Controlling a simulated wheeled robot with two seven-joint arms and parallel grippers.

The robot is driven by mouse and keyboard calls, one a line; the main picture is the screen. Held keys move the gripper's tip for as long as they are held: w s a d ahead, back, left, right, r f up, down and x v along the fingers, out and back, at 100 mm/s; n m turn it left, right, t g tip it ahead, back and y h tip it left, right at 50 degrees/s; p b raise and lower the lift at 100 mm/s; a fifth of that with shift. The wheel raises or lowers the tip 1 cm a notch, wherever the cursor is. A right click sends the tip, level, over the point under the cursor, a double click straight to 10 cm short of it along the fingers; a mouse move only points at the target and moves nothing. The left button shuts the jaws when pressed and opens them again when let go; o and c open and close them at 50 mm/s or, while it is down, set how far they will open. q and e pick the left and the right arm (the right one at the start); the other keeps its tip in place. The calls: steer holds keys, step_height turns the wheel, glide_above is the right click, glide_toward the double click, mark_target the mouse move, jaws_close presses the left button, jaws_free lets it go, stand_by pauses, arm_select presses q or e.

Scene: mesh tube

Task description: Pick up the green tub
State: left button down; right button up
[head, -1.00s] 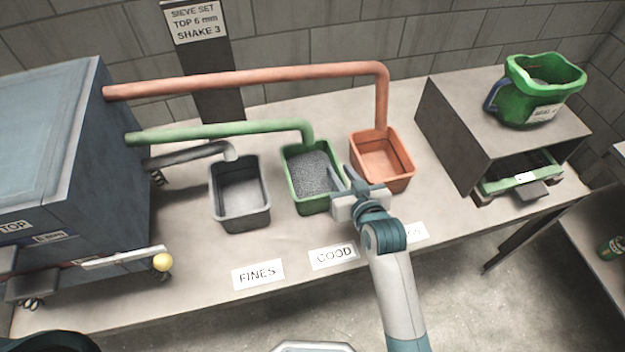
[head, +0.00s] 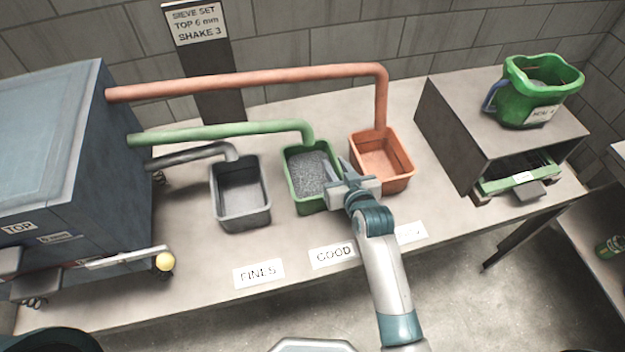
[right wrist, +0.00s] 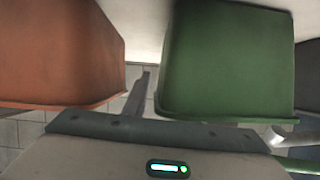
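The green tub (head: 307,190) stands upright on the bench between a grey tub and an orange tub, with grey granules inside. A green pipe ends above it. My right gripper (head: 340,168) is at its right rim, and its fingers look apart. In the right wrist view, one finger (right wrist: 138,95) shows in the gap between the green tub (right wrist: 228,60) and the orange tub (right wrist: 60,55); the other finger is hidden. I cannot tell whether the gripper touches the tub. My left gripper is not in view.
The grey tub (head: 241,205) stands left and the orange tub (head: 402,180) close on the right. A green pipe (head: 220,133) and an orange pipe (head: 240,80) pass overhead. A GOOD label (head: 332,255) lies in front. A green jug (head: 520,105) sits on a dark box (head: 455,130).

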jaws_close()
stand_by(1.2)
steer(key=shift+r, duration=0.15)
